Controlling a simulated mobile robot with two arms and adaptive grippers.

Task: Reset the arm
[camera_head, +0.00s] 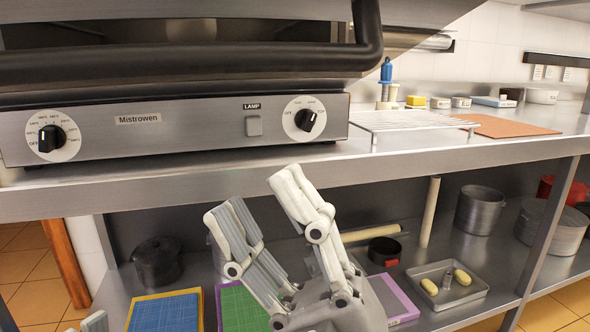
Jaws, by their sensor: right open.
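My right gripper (255,195) is in the lower middle of the head view. Its two pale grey fingers are spread apart and nothing is between them. It is in front of the counter's front edge and the lower shelf, below the grill's control panel. A small pale piece at the bottom left edge looks like a fingertip of my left gripper (95,322); the rest of it is out of frame. The steel Mistrowen grill (200,134) stands on the counter (420,160), with two knobs, a lamp switch and a thick dark handle.
A wire rack (410,121) and a brown board (506,126) lie on the counter at right. The lower shelf holds a dark pot (157,262), coloured boards (165,312), a tray (447,298) with yellow items, and steel pots (480,210). A post (548,240) stands at right.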

